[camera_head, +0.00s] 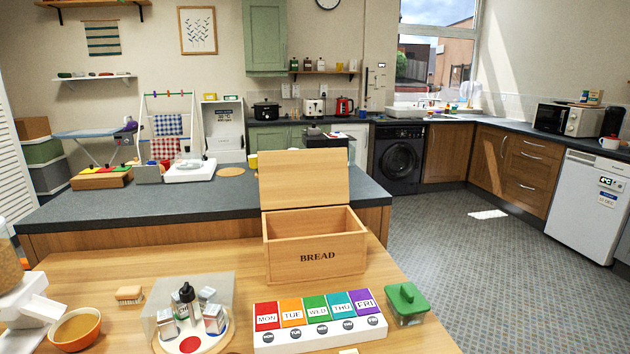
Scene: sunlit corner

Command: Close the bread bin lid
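The wooden bread bin (316,257), marked BREAD on its front, stands on the wooden table in the middle of the head view. Its lid (304,180) is open and stands raised at the back, leaning slightly. The inside of the bin shows and looks empty, though its floor is partly hidden by the front wall. My gripper is not in view.
On the wooden table (130,265), a coloured weekday box (318,322), a green-lidded container (406,303), a clear case with small bottles (193,312), a brush (130,294) and an orange bowl (76,328) stand in front of the bin. A dark counter (130,205) lies behind.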

